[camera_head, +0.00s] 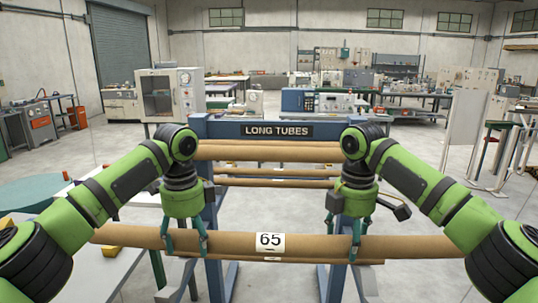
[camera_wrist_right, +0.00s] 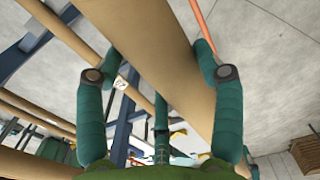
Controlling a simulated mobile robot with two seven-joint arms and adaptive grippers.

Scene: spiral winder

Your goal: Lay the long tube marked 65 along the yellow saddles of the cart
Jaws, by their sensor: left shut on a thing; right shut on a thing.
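The long brown tube marked 65 (camera_head: 400,246) lies level across the front of the head view, its white label facing me. My left gripper (camera_head: 187,243) is shut on this tube left of the label. My right gripper (camera_head: 342,243) is shut on it right of the label. In the right wrist view the tube (camera_wrist_right: 150,60) runs between the teal fingers of my right gripper (camera_wrist_right: 160,62).
A blue rack (camera_head: 228,129) labelled LONG TUBES stands in front of me with several more tubes (camera_head: 270,152) on it. Another tube edge shows just below the held one. A pale surface (camera_head: 75,268) lies at lower left, with a teal round top (camera_head: 35,193) behind it.

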